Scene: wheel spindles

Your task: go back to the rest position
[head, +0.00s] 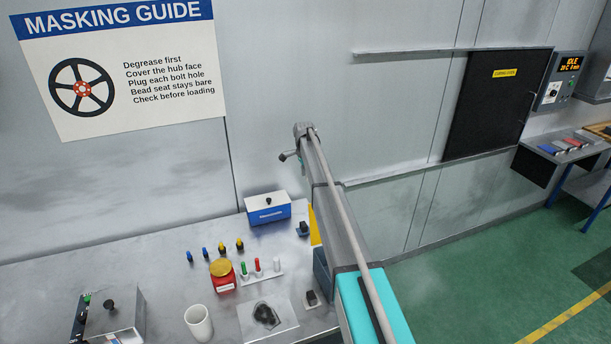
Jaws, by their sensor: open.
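My gripper does not show in the head view, so its pose and what is between its fingers cannot be seen. A long grey and teal beam rises from the bottom edge to a grey end piece with a small dark knob. I cannot tell whether this beam is part of my arm.
A grey bench (150,265) holds a blue box (268,209), a red pot (223,276), a white cup (198,322), small blue and yellow plugs, coloured pegs and a dark item on a pale sheet (284,320). Green floor (470,280) is clear.

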